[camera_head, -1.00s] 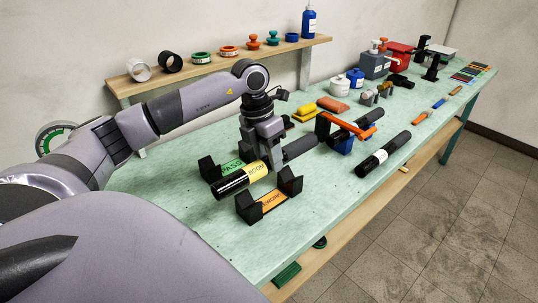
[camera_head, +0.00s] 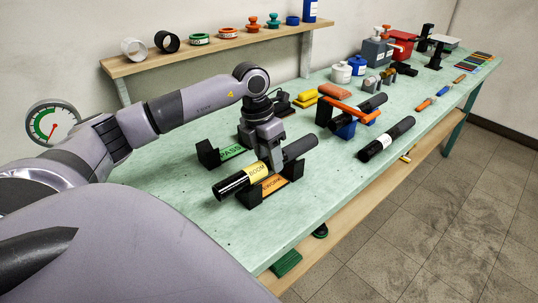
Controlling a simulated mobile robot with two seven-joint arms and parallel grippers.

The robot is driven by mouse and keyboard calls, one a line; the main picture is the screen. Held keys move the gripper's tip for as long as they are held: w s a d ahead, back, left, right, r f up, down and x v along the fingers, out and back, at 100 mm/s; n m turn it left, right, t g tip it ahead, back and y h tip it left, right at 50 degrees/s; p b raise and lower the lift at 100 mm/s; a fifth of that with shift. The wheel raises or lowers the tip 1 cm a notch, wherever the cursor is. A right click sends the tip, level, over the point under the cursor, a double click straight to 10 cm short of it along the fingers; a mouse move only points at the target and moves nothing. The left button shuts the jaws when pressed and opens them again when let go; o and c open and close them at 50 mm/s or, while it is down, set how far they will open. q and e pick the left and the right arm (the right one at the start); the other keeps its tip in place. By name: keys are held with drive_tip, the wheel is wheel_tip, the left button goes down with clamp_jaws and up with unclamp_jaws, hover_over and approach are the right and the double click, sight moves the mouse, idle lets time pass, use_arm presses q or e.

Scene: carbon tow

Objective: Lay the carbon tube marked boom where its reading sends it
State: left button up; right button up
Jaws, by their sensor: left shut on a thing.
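The boom tube (camera_head: 231,187) is black with a yellow BOOM label (camera_head: 258,172). My left gripper (camera_head: 270,158) is shut around it at mid-length, from above. The tube lies over the black cradle with the orange REWORK plate (camera_head: 274,185), along its length; I cannot tell whether it touches the cradle. The black cradle with the green PASS plate (camera_head: 232,152) is just behind and looks empty. A round dial gauge (camera_head: 53,123) with a green arc and a red needle hangs at the left wall; its reading is too small to tell surely. My right gripper is out of view.
A black tube with a white label (camera_head: 384,140) lies to the right on the green bench (camera_head: 330,190). Another black tube rests by an orange bar (camera_head: 348,108). Bottles and boxes stand farther back. A shelf (camera_head: 225,48) holds rolls and rings. The front of the bench is clear.

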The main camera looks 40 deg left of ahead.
use_arm(q)
drive_tip(key=shift+f+b, duration=0.4)
drive_tip(key=shift+f, duration=0.15)
drive_tip(key=o, duration=1.7)
drive_tip(key=shift+o, duration=0.2)
drive_tip(key=shift+r, duration=0.1)
drive_tip(key=shift+r+p, duration=2)
drive_tip(key=shift+r, duration=0.45)
drive_tip(key=shift+r+p, duration=0.45)
drive_tip(key=shift+r, duration=0.6)
